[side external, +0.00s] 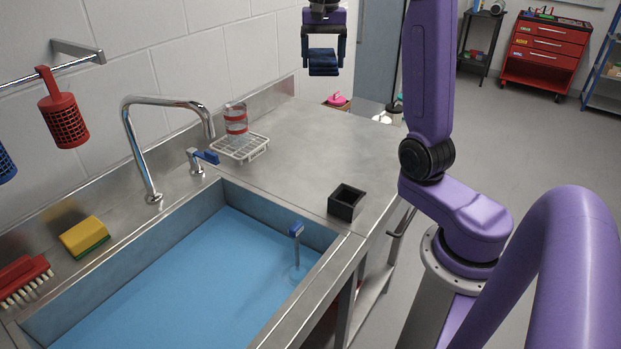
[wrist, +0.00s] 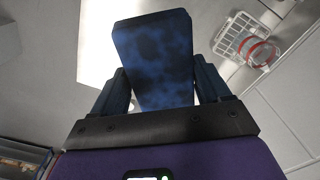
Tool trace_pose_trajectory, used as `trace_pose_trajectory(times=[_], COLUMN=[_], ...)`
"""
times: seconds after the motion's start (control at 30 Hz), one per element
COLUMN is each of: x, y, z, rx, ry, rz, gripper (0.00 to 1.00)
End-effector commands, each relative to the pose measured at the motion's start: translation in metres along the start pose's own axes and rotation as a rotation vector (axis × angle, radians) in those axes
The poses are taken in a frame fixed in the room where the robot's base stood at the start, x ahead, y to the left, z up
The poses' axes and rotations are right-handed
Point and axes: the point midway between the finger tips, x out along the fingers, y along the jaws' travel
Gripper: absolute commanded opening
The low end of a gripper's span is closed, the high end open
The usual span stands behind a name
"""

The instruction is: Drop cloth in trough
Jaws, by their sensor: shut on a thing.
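A dark blue folded cloth (side external: 323,69) is held in my gripper (side external: 323,56), high at the top of the side external view. The cloth (wrist: 152,62) fills the middle of the wrist view, with a finger of my gripper (wrist: 156,88) on each side of it. The trough (side external: 280,214) is the steel basin in the lower left of the side external view, holding blue liquid. My gripper and the cloth appear well above and beyond the trough, toward the far end of the counter.
A tall chrome faucet (side external: 126,135) arches beside the trough. A blue-handled piece (side external: 297,232) stands up inside it. A white rack (side external: 241,148) with a red-banded clear container (side external: 236,120) and a black open box (side external: 346,203) sit on the counter. A yellow sponge (side external: 84,237) lies on the ledge.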

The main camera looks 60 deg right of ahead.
Motion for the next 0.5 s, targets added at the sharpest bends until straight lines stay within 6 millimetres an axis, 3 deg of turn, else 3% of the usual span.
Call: trace_pose_trajectory(times=[0.1, 0.3, 0.5], x=[-0.024, -0.049, -0.048], y=[0.000, 0.000, -0.041], z=[0.000, 0.000, 0.022], rx=[0.000, -0.001, -0.008], ry=[0.002, -0.001, -0.003], rz=[-0.001, 0.001, 0.002], gripper=[0.42, 0.42, 0.42])
